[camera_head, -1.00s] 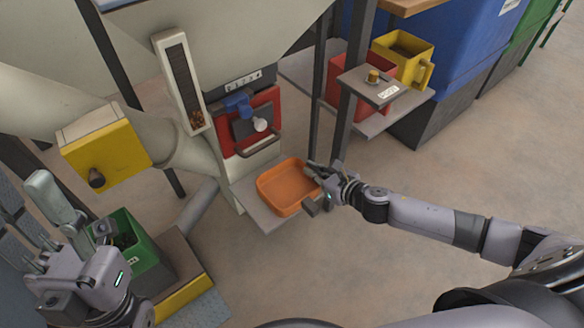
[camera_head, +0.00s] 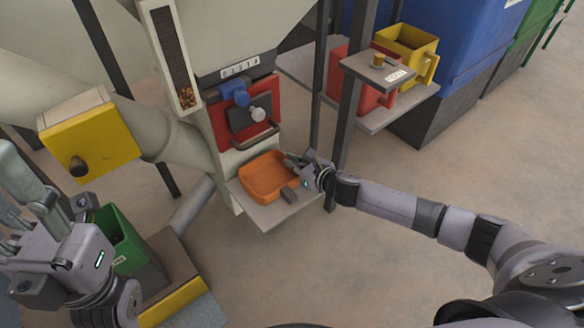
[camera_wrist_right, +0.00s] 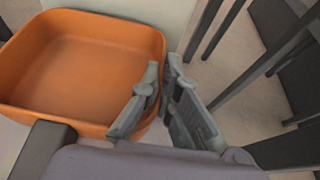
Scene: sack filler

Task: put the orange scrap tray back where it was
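The orange scrap tray (camera_head: 266,198) sits at the small grey shelf (camera_head: 265,217) below the red front of the filler; it looks level and empty. I cannot tell if a small gap lies under it. My right gripper (camera_head: 291,163) is at the tray's right side. In the right wrist view, the tray (camera_wrist_right: 85,70) fills the upper left, and the fingertips (camera_wrist_right: 162,72) are close together with the tray's right wall between them. My left gripper (camera_head: 45,190) is at the far left, away from the tray; its finger opening is unclear.
A red panel (camera_head: 218,125) with a handle stands just behind the tray. A dark post (camera_head: 345,125) rises right of my right gripper. A green bin (camera_head: 118,240) stands lower left.

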